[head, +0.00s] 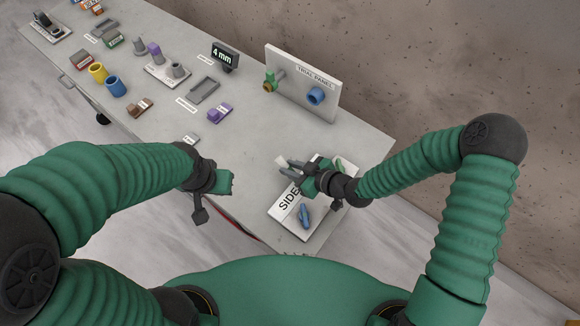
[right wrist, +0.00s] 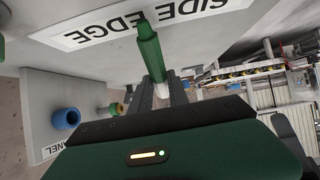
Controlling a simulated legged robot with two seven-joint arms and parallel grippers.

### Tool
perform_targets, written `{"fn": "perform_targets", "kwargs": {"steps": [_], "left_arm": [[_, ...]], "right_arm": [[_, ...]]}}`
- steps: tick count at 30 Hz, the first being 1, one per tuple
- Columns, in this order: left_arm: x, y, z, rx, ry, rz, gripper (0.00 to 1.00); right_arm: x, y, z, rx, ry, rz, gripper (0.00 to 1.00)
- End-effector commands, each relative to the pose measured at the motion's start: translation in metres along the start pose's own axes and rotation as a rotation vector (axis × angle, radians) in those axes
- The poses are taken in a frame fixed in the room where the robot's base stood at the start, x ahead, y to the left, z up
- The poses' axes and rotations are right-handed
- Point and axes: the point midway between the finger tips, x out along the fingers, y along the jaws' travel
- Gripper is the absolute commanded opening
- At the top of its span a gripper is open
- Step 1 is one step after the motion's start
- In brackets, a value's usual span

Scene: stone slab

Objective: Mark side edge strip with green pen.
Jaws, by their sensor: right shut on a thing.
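The side edge strip is a white label with black lettering (right wrist: 95,34), on a pale slab (head: 283,222) at the table's near right corner. My right gripper (head: 292,170) is over the slab's upper left part. In the right wrist view it is shut on the green pen (right wrist: 150,52), which has a white section by the fingers. The pen's far end overlaps the strip's lettering; I cannot tell whether it touches. My left gripper (head: 216,190) is left of the slab, over the table's front edge; its jaw state is unclear.
An upright trial panel (head: 325,82) with a blue ring stands behind. A wall borders the right.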

Motion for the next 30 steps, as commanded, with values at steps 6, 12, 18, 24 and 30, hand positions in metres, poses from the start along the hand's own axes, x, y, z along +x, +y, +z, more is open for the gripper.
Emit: {"fn": "perform_targets", "kwargs": {"steps": [6, 12, 18, 24, 30], "left_arm": [[0.0021, 0.0001, 0.0005, 0.001, 0.0, 0.0, 0.0], [0.0042, 0.0001, 0.001, 0.0, 0.0, 0.0, 0.0], [0.0063, 0.0001, 0.0015, 0.0, 0.0, 0.0, 0.0], [0.0078, 0.0001, 0.0019, 0.0, 0.0, 0.0, 0.0], [0.0076, 0.0001, 0.0018, 0.0, 0.0, 0.0, 0.0]], "right_arm": [[0.0017, -0.0003, 0.0017, 0.0, -0.001, 0.0, 0.0], [0.0032, -0.0005, 0.0038, -0.001, -0.001, 0.0, 0.0], [0.0043, -0.0006, 0.0058, 0.0, 0.0, 0.0, 0.0], [0.0054, -0.0005, 0.0075, 0.0, 0.0, 0.0, 0.0], [0.0052, -0.0004, 0.0073, 0.0, -0.001, 0.0, 0.0]]}}
